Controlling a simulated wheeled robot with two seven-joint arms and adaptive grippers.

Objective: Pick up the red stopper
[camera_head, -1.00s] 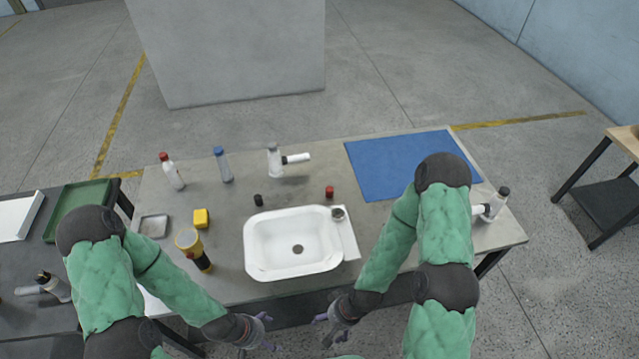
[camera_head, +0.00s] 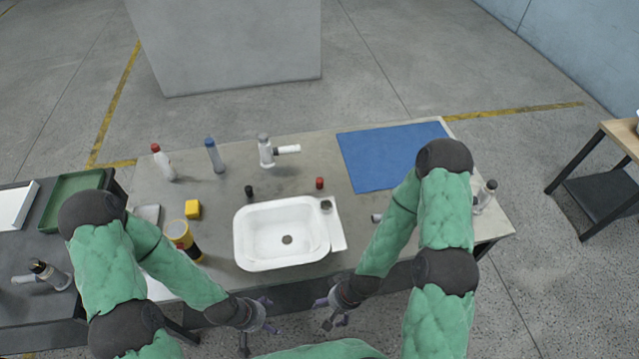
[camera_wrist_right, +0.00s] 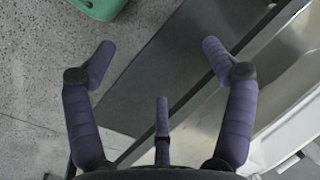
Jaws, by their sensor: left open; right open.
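The red stopper (camera_head: 320,183) is a small dark-red cylinder standing on the grey table, just behind the right back corner of the white basin (camera_head: 240,240). My right gripper (camera_head: 326,312) is open and empty in front of the table's front edge, well short of the stopper. The right wrist view shows its purple fingers (camera_wrist_right: 155,65) spread apart with nothing between them. My left gripper (camera_head: 258,325) is open, also in front of the table edge. The stopper is not in the right wrist view.
A black stopper (camera_head: 249,191) stands behind the basin. A white faucet (camera_head: 266,152), bottles (camera_head: 215,156), a yellow block (camera_head: 193,209) and a yellow-black container (camera_head: 183,239) are on the table. A blue mat (camera_head: 384,156) lies at the back right. Bare tabletop surrounds the stopper.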

